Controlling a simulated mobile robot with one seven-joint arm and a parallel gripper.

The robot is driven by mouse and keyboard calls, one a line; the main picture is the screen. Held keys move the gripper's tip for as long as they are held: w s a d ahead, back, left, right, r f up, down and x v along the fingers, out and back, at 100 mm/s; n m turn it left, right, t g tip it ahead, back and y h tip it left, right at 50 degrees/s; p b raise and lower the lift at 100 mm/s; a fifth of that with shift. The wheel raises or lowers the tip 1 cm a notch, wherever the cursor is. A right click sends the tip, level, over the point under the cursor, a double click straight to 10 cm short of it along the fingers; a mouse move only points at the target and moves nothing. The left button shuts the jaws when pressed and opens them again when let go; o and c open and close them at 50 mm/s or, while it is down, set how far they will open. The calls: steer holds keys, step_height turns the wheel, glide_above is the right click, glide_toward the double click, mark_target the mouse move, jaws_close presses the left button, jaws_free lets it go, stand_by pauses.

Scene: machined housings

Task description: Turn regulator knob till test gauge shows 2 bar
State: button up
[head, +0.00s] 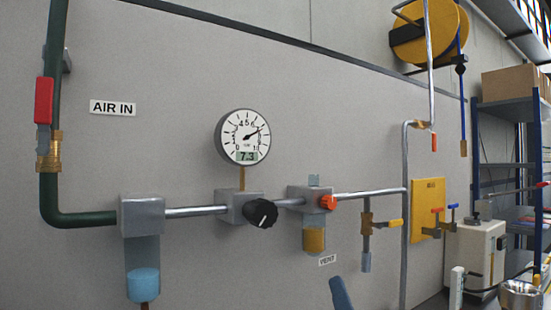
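A round white gauge (242,137) with a dark rim stands on a brass stem on the wall panel. Its digital window reads 7.3, and its black needle points up and right. Below it, a black regulator knob (261,213) with a white pointer line sits on the front of a grey regulator block (232,206). The line slants toward the lower left. The knob stands free with nothing touching it. My gripper is not in view.
A filter with a blue bowl (142,284) hangs left of the regulator. A unit with a small orange knob (328,203) and amber bowl (314,239) is to the right. A blue part (340,293), unclear what, rises at the bottom edge. Space before the knob looks clear.

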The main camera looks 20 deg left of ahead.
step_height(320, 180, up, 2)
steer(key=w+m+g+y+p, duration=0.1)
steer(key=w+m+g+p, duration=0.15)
steer(key=p, duration=0.25)
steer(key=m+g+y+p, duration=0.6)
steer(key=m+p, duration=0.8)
steer(key=p, duration=1.3)
glide_toward(267, 215)
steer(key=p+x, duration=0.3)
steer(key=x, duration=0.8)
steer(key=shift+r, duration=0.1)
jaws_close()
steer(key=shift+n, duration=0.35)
